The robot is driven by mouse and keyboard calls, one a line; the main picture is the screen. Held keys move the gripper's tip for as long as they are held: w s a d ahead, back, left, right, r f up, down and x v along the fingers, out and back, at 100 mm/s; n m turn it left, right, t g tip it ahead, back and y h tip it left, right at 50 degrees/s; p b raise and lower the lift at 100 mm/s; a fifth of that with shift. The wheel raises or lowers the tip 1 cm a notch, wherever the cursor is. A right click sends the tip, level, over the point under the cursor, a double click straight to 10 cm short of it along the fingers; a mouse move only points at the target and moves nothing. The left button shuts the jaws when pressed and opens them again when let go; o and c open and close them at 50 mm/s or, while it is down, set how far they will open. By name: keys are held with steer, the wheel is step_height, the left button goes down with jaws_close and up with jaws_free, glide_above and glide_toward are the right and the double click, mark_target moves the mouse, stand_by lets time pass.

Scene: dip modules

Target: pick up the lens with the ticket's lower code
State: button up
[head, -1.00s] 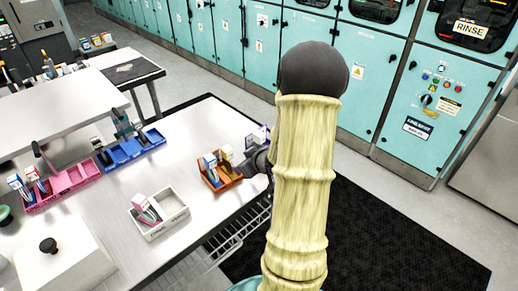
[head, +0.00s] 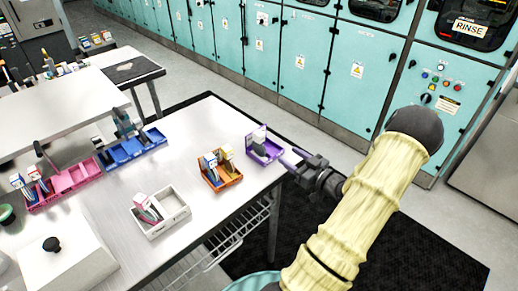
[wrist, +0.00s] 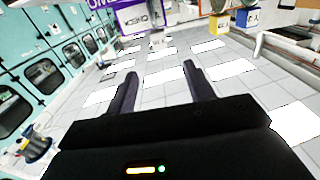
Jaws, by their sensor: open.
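My gripper (head: 292,158) is open and empty, just right of the purple tray (head: 274,155) at the table's right edge. The purple tray holds a pale upright item (head: 259,137). Upright lens-like cards stand in the orange tray (head: 229,181), the white two-part tray (head: 176,216) and the pink tray (head: 72,180). Their codes are too small to read in the head view. I cannot pick out the ticket. In the wrist view a purple-framed label (wrist: 136,19) shows partly readable characters.
A blue tray (head: 140,149) stands beside the pink tray. A white block with a black knob (head: 52,244) is at the front left. Steel tabletop (head: 190,135) is clear between the trays. Teal cabinets (head: 340,75) line the back.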

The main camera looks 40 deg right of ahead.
steer(key=p, duration=0.4)
glide_toward(256, 133)
steer(key=w, duration=0.2)
steer(key=w+f, duration=0.1)
steer(key=w, duration=0.2)
steer(key=shift+w+d, duration=0.15)
steer(key=shift+w+f, duration=0.2)
steer(key=shift+w, duration=0.25)
steer(key=w+p, duration=0.2)
steer(key=w, duration=0.3)
steer(key=shift+w, duration=0.15)
jaws_close()
